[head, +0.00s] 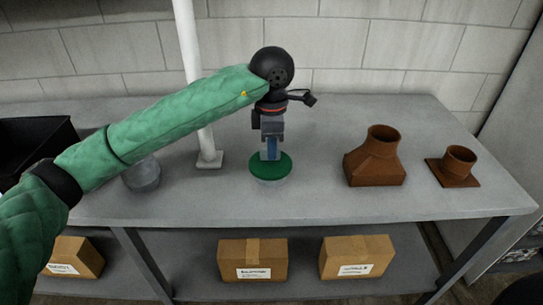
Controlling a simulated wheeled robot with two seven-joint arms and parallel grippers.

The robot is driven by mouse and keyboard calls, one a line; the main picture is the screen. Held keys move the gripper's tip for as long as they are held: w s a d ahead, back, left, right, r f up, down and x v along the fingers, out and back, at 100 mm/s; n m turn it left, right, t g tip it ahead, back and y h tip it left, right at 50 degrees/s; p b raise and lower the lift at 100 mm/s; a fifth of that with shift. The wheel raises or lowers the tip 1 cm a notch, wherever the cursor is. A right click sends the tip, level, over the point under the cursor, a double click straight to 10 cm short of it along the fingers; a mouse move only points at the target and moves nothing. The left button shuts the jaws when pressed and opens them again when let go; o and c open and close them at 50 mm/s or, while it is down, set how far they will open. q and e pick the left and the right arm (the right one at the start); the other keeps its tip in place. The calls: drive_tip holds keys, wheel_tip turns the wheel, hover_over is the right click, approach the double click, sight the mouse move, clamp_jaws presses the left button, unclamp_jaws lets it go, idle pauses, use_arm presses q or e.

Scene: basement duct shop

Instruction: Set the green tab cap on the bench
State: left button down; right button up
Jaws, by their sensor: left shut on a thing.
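The green tab cap (284,167) is a round green disc at the middle of the bench (320,195), towards its front edge. My left gripper (271,154) points straight down over the cap's middle. It is shut on the cap; the fingers hide the tab. My right gripper is out of view.
A grey round piece (143,178) stands left on the bench, partly behind my left arm. A white post (187,60) rises behind. Two brown duct fittings (375,165) (456,168) stand right. A black bin (38,140) is far left. Boxes (252,261) lie on the shelf below.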

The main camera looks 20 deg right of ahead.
sight(270, 165)
use_arm(q)
drive_tip(key=shift+f+p, duration=0.65)
drive_tip(key=shift+f, duration=1.15)
drive_tip(key=shift+w+f, duration=0.1)
drive_tip(key=shift+f, duration=0.3)
drive_tip(key=c, duration=1.5)
unclamp_jaws()
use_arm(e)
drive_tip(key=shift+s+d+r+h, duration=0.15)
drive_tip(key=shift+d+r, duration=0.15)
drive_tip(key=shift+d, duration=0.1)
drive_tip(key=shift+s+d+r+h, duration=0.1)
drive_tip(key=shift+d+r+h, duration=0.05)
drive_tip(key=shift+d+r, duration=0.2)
